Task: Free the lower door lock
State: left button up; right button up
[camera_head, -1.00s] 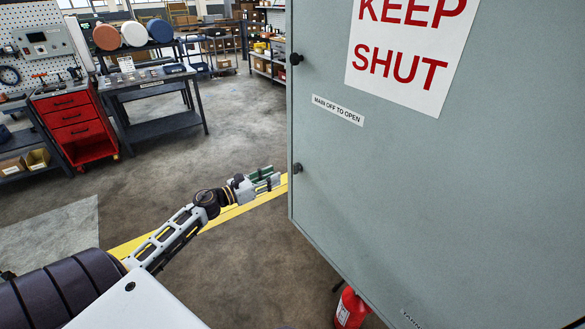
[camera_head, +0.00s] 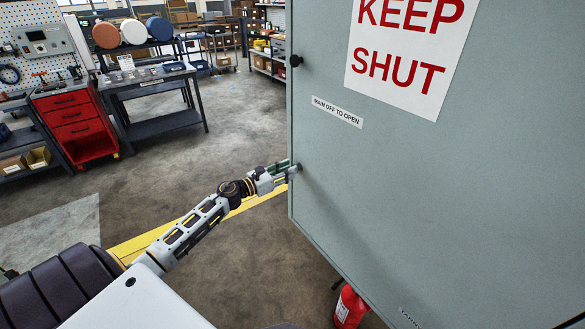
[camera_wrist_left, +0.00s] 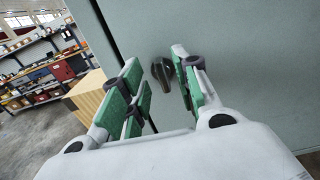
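The grey cabinet door (camera_head: 430,190) fills the right of the head view. The lower door lock (camera_head: 298,168) is a small dark knob near the door's left edge, partly covered by my gripper there. In the left wrist view the lock (camera_wrist_left: 162,72) is a dark knob standing out from the door, between the green-padded fingers. My left gripper (camera_head: 284,172) is open around the lock, with a gap on both sides in the wrist view (camera_wrist_left: 160,82). The upper door lock (camera_head: 295,60) is a dark knob higher on the same edge. My right gripper is not in view.
A red fire extinguisher (camera_head: 350,307) stands on the floor below the door. A red drawer cabinet (camera_head: 76,122) and a dark workbench (camera_head: 155,95) stand at the back left. The floor left of the door is open, with a yellow line (camera_head: 150,236).

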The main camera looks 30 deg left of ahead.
pick_arm(q)
jog(key=shift+x, duration=1.25)
grip_shut()
